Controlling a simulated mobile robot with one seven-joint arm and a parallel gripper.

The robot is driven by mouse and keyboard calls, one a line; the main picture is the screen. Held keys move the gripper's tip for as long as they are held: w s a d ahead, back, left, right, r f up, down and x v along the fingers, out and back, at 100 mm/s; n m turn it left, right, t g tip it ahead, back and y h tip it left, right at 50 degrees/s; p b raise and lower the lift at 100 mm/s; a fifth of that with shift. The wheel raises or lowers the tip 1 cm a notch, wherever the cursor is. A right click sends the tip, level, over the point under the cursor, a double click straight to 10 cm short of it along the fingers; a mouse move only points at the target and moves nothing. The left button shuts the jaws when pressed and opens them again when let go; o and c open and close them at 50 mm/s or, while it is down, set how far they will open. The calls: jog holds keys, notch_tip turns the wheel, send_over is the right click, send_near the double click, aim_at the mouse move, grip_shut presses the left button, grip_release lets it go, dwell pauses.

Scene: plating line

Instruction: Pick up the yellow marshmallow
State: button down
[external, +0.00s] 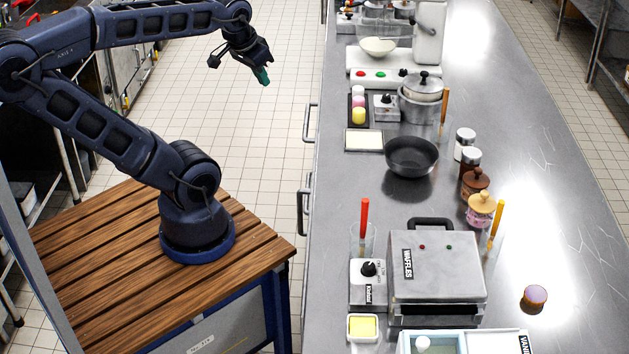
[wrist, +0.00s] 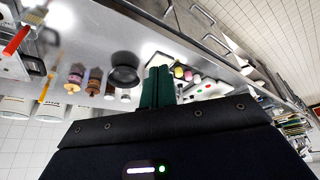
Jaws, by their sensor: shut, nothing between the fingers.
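The yellow marshmallow (external: 359,116) sits at the near end of a small dark tray (external: 350,123) on the steel counter. A pink marshmallow (external: 358,102) and a white one (external: 358,91) are behind it in a row. My gripper (external: 263,76) is raised over the floor to the left of the counter, well apart from the marshmallows. Its green fingers (wrist: 157,87) are together with nothing between them.
A black pan (external: 411,156), a lidded pot (external: 422,100) and a white square plate (external: 364,140) stand near the tray. A control box (external: 387,107) is right beside it. A waffle maker (external: 438,265) is nearer. The air between my gripper and the counter is clear.

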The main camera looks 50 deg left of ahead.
jog(key=c, duration=2.1)
grip_release()
jog(key=o, duration=0.9)
jog(key=shift+o, duration=0.2)
jog(key=n+g+h, duration=0.2)
jog(key=n+h, duration=0.2)
jog(key=n, duration=2.2)
send_over(358, 109)
jog(key=s+a, duration=0.2)
jog(key=a, duration=0.1)
notch_tip(358, 109, down, 19)
jog(key=shift+x, duration=5.15)
